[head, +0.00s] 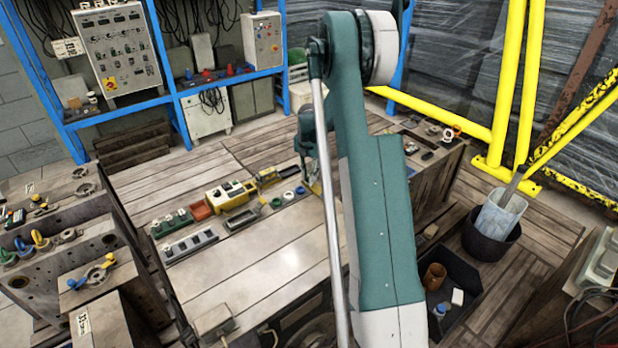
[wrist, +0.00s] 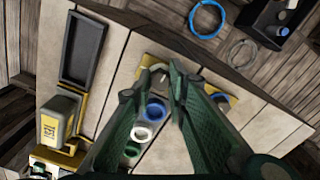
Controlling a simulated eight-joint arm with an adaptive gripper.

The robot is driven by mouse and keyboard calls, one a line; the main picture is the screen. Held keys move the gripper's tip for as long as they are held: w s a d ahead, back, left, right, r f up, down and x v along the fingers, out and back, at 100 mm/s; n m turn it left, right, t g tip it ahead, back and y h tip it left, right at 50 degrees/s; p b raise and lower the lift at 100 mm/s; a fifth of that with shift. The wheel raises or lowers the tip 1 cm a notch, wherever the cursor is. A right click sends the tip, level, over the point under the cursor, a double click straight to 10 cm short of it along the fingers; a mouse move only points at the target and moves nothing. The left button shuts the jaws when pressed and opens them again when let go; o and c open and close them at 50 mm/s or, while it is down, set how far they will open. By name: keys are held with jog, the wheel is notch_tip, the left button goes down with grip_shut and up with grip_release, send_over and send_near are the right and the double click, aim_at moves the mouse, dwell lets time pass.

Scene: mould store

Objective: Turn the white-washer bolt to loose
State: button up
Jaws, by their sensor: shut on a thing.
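In the wrist view my gripper (wrist: 152,80) has its two green fingers around a small piece at the yellow plate (wrist: 143,61). A pale curved edge, which looks like the white-washer bolt (wrist: 158,67), shows between the fingertips. The fingers hide most of the bolt, and I cannot tell how far it is turned. In the head view my gripper (head: 313,180) is low over the far edge of the bench, partly behind my arm. The yellow plate is largely hidden there.
Blue (wrist: 155,108), white (wrist: 142,132) and green (wrist: 132,150) ringed pieces stand close beside the fingers. A yellow box (wrist: 60,120) and a dark tray (wrist: 82,48) lie to the left. A blue ring (wrist: 205,18) lies beyond. The near metal bench top (head: 265,275) is clear.

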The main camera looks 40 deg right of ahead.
jog(key=shift+s+a, duration=0.1)
jog(key=o, duration=0.9)
jog(key=shift+r, duration=0.15)
notch_tip(320, 180, up, 12)
jog(key=shift+f, duration=0.2)
dwell(0.5)
